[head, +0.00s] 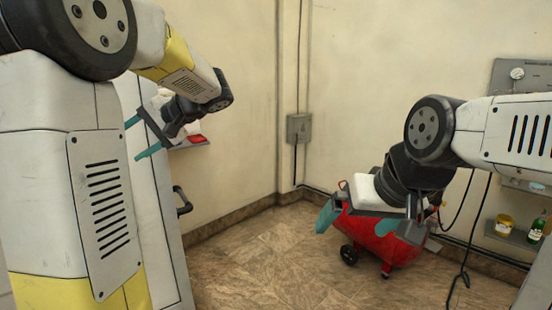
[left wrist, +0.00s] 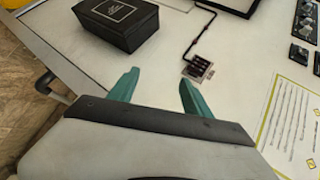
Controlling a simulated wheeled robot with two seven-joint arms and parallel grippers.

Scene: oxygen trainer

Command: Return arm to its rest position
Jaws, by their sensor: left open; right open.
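My left gripper (head: 140,137) is at the upper left of the head view, with its two teal fingers apart and nothing between them. In the left wrist view the same fingers (left wrist: 160,80) are spread over a pale flat panel (left wrist: 240,60), with a black box (left wrist: 118,22) beyond them. My right gripper (head: 369,224) is at the right of the head view, pointing down with its teal fingers apart. It appears in front of a red tank on wheels (head: 375,240); I cannot tell the gap between them.
A grey wall box (head: 299,128) with a conduit is near the corner. A low shelf at right holds a yellow tub (head: 504,224) and a green bottle (head: 537,228). A black cable hangs nearby. The tiled floor (head: 260,265) is clear in the middle. A paper sheet (left wrist: 292,125) lies on the panel.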

